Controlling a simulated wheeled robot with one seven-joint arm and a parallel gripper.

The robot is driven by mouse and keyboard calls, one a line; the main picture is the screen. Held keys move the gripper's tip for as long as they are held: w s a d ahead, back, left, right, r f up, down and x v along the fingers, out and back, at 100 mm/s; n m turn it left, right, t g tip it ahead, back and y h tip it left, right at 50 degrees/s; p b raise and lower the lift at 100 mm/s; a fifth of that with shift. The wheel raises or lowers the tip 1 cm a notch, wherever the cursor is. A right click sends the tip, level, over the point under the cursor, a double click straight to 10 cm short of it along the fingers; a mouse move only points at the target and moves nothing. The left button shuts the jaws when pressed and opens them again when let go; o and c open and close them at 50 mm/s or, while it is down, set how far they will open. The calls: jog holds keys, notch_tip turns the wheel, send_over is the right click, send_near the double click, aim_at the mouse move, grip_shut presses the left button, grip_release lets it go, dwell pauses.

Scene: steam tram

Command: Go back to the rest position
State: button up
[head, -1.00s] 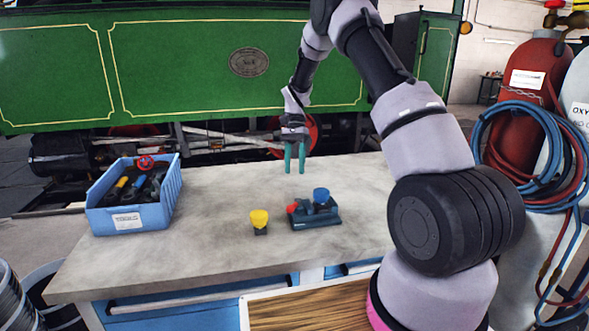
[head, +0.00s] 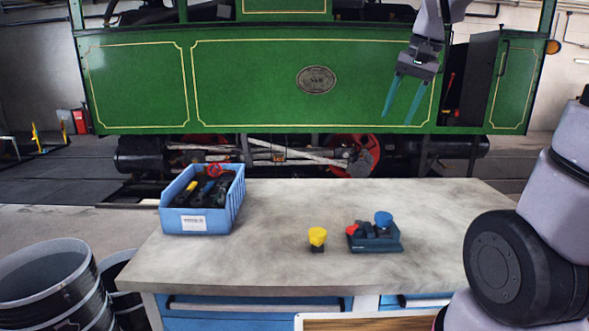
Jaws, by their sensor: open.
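My gripper (head: 403,99) is at the upper right of the head view, raised well above the bench in front of the green tram side. Its two teal fingers are apart and pointing down, with nothing between them. Part of my arm shows at the right edge; the links between it and the gripper are out of frame. The workbench (head: 270,270) stands below, with its grey top clear under the gripper.
A blue bin (head: 197,221) of tools sits on the bench's left. A yellow-topped piece (head: 317,237) stands near the middle, beside a dark block (head: 375,243) with a red knob and a blue knob (head: 383,219). Black drums (head: 45,285) stand left of the bench. The green tram (head: 250,95) stands behind.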

jog(key=s+d+r+n+t, duration=0.1)
jog(key=s+t, duration=0.3)
jog(key=s, duration=0.8)
jog(key=shift+s+r, duration=0.4)
jog(key=shift+r, duration=0.1)
